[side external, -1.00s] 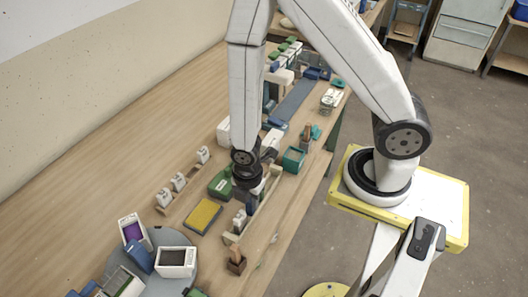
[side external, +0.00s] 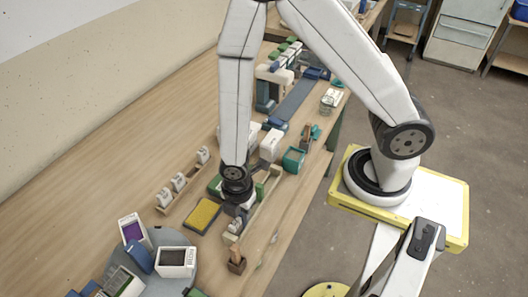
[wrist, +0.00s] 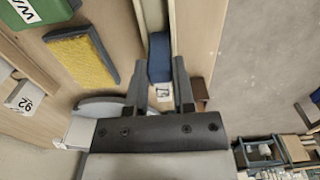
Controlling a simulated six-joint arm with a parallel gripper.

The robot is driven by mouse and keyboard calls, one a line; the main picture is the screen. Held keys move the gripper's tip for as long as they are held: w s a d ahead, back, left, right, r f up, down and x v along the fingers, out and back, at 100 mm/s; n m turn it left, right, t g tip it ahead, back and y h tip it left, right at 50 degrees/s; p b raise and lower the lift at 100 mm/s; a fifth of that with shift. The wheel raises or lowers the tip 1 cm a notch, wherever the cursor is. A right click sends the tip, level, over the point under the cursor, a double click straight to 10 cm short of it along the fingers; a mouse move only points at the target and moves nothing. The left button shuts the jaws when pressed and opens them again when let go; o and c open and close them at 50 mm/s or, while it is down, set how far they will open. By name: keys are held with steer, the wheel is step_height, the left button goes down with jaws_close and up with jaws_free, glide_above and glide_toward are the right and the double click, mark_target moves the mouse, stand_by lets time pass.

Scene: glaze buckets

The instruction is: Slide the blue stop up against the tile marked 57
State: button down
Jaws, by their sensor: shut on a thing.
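In the wrist view the blue stop (wrist: 159,52) sits in the channel of a pale wooden rack (wrist: 154,15), between the tips of my gripper (wrist: 160,68). My gripper is shut on it. A white tile (wrist: 163,92) with a dark mark lies just beyond the stop, between my fingers; I cannot read its number. In the side view my gripper (side external: 236,205) is low over the rack (side external: 264,198) and hides the stop. White tiles (side external: 236,226) stand at the rack's near end, close to my gripper. I cannot tell whether stop and tile touch.
A yellow sponge (side external: 204,214) on a dark tray lies left of the rack. Beyond it a second rack holds white tiles (side external: 178,182); one reads 92 (wrist: 25,98). A green box (side external: 214,187) is beside my gripper. A brown block (side external: 237,263) stands past the rack's near end.

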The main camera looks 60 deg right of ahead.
steer(key=c, duration=0.5)
jaws_free()
steer(key=shift+c, duration=0.2)
steer(key=shift+r, duration=0.1)
steer(key=shift+r, duration=3.45)
steer(key=shift+d, duration=0.1)
steer(key=w+d+r+m+t, duration=0.2)
steer(key=d+r+m, duration=0.7)
steer(key=m, duration=0.9)
steer(key=shift+w+d+t, duration=0.3)
steer(key=shift+d, duration=0.9)
